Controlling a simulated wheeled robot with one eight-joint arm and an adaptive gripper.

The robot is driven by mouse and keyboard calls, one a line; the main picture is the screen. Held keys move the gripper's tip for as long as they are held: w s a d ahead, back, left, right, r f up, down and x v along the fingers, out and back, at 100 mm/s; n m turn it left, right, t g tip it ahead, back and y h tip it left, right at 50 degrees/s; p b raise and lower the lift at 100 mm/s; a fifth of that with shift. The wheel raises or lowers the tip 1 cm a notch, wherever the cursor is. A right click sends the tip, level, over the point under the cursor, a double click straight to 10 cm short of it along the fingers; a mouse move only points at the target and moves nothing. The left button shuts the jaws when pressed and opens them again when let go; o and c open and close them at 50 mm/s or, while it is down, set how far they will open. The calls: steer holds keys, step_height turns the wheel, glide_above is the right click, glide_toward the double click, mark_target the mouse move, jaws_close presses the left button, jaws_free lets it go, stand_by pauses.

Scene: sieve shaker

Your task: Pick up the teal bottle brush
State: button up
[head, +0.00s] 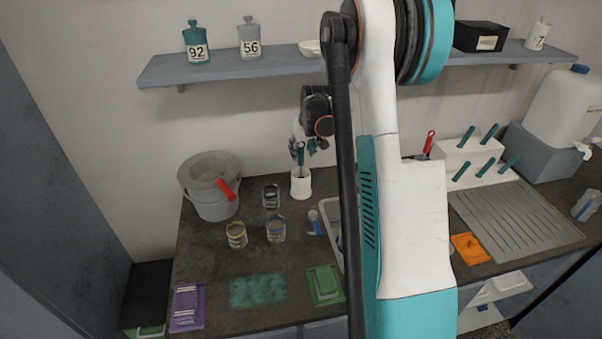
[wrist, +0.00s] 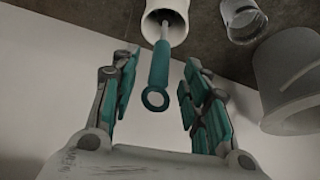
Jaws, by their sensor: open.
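The teal bottle brush (wrist: 159,68) stands in a white cup (wrist: 176,28), its teal handle pointing up out of the cup with a ring at the end. In the head view the brush handle (head: 301,153) rises from the white cup (head: 301,185) at the back of the counter. My gripper (wrist: 157,85) is open, with one finger on each side of the handle and a visible gap to both. In the head view my gripper (head: 305,148) is at the handle, above the cup. The brush's lower end is hidden inside the cup.
Several glass jars (head: 276,229) stand in front of the cup. A grey bucket (head: 212,205) with a red handle is to the left. A wall shelf (head: 230,68) with bottles hangs above. My arm hides much of the sink (head: 333,219).

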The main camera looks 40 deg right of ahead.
mark_target(301, 155)
steer(key=b+x, duration=0.1)
steer(key=x, duration=0.3)
steer(key=shift+w, duration=0.1)
steer(key=shift+r, duration=0.1)
steer(key=shift+c, duration=0.4)
jaws_close()
steer(key=shift+r, duration=0.2)
